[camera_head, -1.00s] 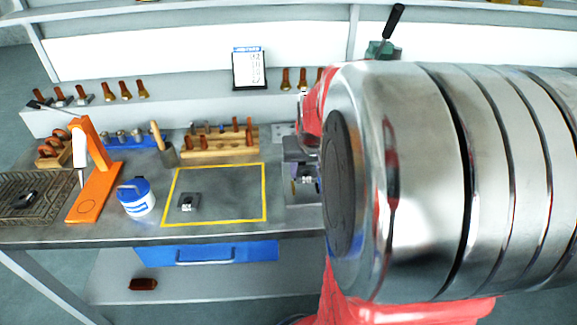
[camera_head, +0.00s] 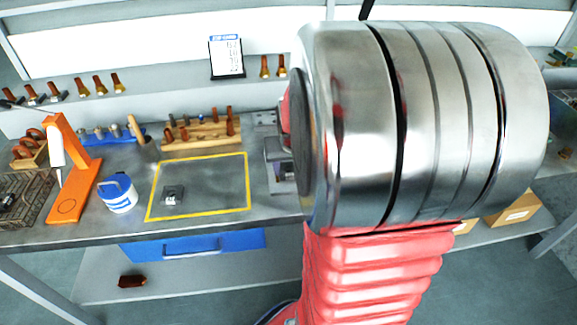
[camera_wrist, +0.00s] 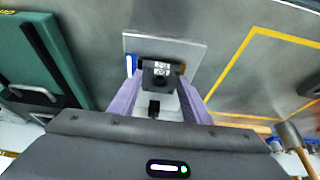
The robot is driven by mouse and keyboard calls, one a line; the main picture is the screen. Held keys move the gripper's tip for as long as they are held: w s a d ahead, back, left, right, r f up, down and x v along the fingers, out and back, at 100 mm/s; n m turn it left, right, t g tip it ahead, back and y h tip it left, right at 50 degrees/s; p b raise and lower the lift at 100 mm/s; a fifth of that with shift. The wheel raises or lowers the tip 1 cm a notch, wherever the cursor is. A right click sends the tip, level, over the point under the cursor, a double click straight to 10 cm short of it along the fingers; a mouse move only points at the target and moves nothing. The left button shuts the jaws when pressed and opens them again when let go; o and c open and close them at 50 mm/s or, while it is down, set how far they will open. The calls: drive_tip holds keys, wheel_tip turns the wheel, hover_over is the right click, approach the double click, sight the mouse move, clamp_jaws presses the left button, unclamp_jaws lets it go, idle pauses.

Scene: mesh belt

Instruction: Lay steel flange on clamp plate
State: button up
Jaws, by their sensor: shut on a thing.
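My gripper (camera_wrist: 161,92) has two purple fingers, closed on the steel flange (camera_wrist: 161,78), a small dark block with a white label on top. The light grey clamp plate (camera_wrist: 187,50) lies under and beyond the flange in the wrist view. The flange overlaps the plate's near part there; I cannot tell whether it touches it. In the head view the clamp plate's station (camera_head: 271,158) shows at the left edge of my metal arm, which hides the flange and most of my gripper.
An orange stand (camera_head: 85,180), a blue and white tub (camera_head: 118,193) and a mesh belt (camera_head: 38,187) are farther left. A teal case (camera_wrist: 38,55) is left in the wrist view.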

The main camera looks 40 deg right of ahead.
drive_tip(key=shift+f, duration=0.25)
drive_tip(key=o, duration=1.4)
drive_tip(key=shift+s+a+f, duration=0.1)
drive_tip(key=shift+s, duration=0.05)
drive_tip(key=shift+r, duration=0.7)
drive_tip(key=v, duration=1.2)
drive_tip(key=s+a+n+t+y, duration=0.1)
drive_tip(key=s+a+n, duration=0.1)
drive_tip(key=a, duration=1)
drive_tip(key=s+a+n+y, duration=0.1)
drive_tip(key=s+a+n, duration=0.2)
drive_tip(key=a, duration=0.9)
drive_tip(key=shift+s+a+r+n+t+y, duration=0.3)
drive_tip(key=shift+a+r+n+t, duration=0.1)
drive_tip(key=shift+n, duration=0.5)
